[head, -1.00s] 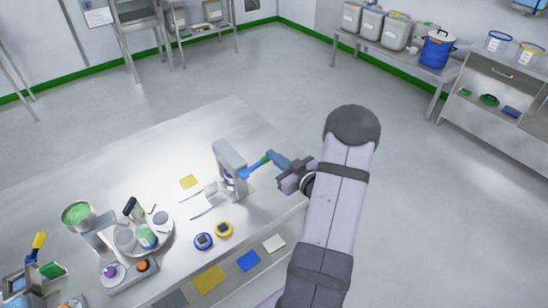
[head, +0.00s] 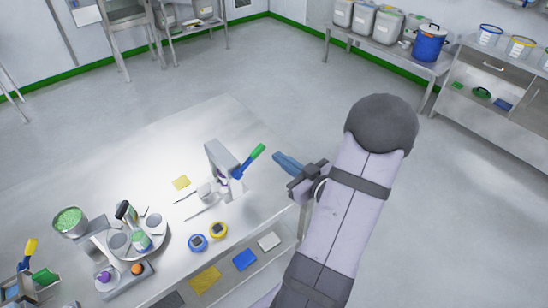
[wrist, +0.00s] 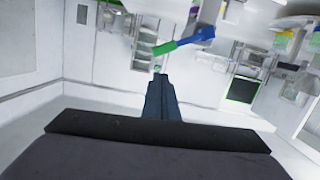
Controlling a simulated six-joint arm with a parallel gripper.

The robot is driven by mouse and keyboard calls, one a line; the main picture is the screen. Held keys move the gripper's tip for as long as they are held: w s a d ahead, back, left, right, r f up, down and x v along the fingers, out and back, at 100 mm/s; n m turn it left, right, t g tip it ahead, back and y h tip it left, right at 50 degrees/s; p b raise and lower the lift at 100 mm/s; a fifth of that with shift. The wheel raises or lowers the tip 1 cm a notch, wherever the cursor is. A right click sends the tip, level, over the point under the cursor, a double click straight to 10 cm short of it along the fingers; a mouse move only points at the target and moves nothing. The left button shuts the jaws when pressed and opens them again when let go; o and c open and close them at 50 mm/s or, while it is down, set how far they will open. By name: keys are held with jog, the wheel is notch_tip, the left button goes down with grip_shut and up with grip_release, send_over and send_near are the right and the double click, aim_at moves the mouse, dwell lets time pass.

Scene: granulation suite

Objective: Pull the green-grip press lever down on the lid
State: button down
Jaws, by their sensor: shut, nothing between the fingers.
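The press lever, a blue arm (head: 240,170) with a green grip (head: 257,151), slants up and to the right from the grey press (head: 220,158) on the steel table. My gripper (head: 276,157) is shut and empty, to the right of the green grip, with a visible gap between them. In the wrist view the shut fingers (wrist: 160,84) point toward the lever, whose green grip (wrist: 165,47) and blue arm (wrist: 201,35) show just beyond and above the tips. The part under the press is small and partly hidden; I cannot make out a lid clearly.
Left on the steel table (head: 150,165) are a round tray with containers, a bowl of green granules (head: 70,221) and a scale-like unit. Floor right of the table is clear.

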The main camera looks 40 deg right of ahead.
jog(key=shift+s+r, duration=0.2)
jog(key=shift+s, duration=0.5)
